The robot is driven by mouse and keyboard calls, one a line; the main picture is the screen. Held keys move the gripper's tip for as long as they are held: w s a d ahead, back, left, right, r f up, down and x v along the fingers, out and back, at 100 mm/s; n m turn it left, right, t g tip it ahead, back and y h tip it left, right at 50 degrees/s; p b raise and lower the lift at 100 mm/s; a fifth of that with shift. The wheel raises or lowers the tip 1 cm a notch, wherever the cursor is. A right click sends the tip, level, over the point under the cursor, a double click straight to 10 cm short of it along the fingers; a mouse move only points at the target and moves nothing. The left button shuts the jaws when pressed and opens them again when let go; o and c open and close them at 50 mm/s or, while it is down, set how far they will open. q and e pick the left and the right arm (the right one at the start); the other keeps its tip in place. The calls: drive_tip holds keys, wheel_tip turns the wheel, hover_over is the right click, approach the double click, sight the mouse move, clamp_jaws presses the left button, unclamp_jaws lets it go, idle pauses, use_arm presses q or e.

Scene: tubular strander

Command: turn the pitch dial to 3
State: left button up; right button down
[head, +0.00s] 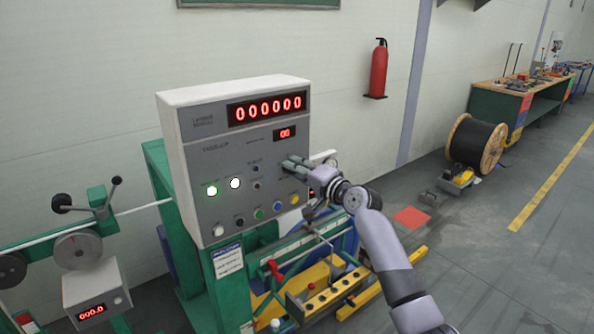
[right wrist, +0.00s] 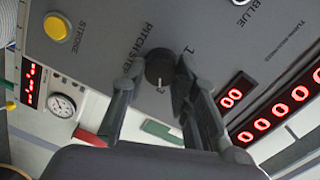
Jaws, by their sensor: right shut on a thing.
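The pitch dial (right wrist: 158,66) is a round black knob on the grey control panel, between the words "PITCH STEP" and a "1" in the right wrist view. A small pale mark shows on its edge, but I cannot read which number it is set to. My right gripper (right wrist: 157,74) is shut on the dial, with one dark finger on each side. In the head view my right gripper (head: 287,164) is at the right part of the panel and hides the dial. My left gripper is in neither view.
The control box (head: 240,94) has a red counter display (head: 268,107), a small display reading 00 (head: 285,133), and a row of coloured buttons below. A gauge (right wrist: 61,105) and yellow stroke button (right wrist: 57,28) are near the dial. A cable reel (head: 476,143) stands on the floor at right.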

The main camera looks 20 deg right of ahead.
drive_tip(key=c, duration=1.3)
unclamp_jaws()
drive_tip(key=shift+s, duration=0.1)
drive_tip(key=v, duration=1.1)
drive_tip(key=shift+s+d+r, duration=0.1)
drive_tip(key=shift+s+d, duration=0.1)
drive_tip(key=shift+s, duration=0.15)
